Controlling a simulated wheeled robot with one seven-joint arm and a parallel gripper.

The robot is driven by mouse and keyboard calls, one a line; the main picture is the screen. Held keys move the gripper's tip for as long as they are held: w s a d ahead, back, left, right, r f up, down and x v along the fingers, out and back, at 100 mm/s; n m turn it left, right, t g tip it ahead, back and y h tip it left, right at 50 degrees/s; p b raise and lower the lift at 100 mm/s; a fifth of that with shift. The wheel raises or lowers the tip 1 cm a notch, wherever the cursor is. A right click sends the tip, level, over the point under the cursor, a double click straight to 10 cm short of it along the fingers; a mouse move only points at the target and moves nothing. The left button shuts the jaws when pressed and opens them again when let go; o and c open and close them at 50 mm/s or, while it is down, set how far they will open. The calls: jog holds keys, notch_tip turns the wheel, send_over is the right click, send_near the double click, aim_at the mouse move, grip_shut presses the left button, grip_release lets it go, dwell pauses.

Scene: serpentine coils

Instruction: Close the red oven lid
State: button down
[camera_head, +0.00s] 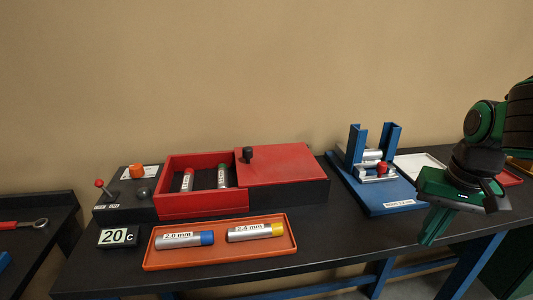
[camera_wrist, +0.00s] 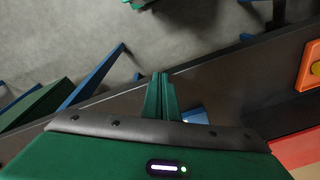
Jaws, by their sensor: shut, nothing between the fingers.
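The red oven (camera_head: 196,211) stands on the black table. Its red lid (camera_head: 278,163) with a black knob (camera_head: 247,154) is slid to the right, so the left part of the oven is open. Two cylinders, one with a red end (camera_head: 187,180) and one with a green end (camera_head: 222,176), lie inside the open part. My gripper (camera_head: 430,232) is at the right, over the table's front edge, well apart from the lid. In the wrist view its green fingers (camera_wrist: 160,98) are together and empty.
An orange tray (camera_head: 220,251) with two labelled cylinders lies in front of the oven. A blue stand (camera_head: 392,199) is between the oven and my gripper. A control box with a red lever (camera_head: 103,187) and a display reading 20 C (camera_head: 118,236) are at the left.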

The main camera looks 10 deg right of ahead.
jog(key=w+a+r+n+t+y, duration=0.2)
jog(key=w+a+r, duration=0.6)
jog(key=w+a, duration=0.3)
jog(key=w+a+r+n+t+y, duration=0.25)
jog(key=w+a+r, duration=0.6)
jog(key=a, duration=0.45)
send_over(262, 166)
jog(key=d, duration=0.4)
jog(key=shift+m, duration=0.45)
jog(key=f, duration=0.5)
jog(key=s+f, duration=0.1)
jog(key=f, duration=0.2)
jog(key=shift+a+f, duration=0.1)
jog(key=shift+f, duration=0.1)
jog(key=shift+w+a+r, duration=0.1)
jog(key=shift+w+a, duration=0.1)
jog(key=shift+a, duration=0.4)
jog(key=shift+w+a+r, duration=0.1)
jog(key=shift+w+a, duration=0.05)
jog(key=shift+a, duration=0.4)
jog(key=shift+w+a, duration=0.25)
jog(key=shift+a, duration=0.45)
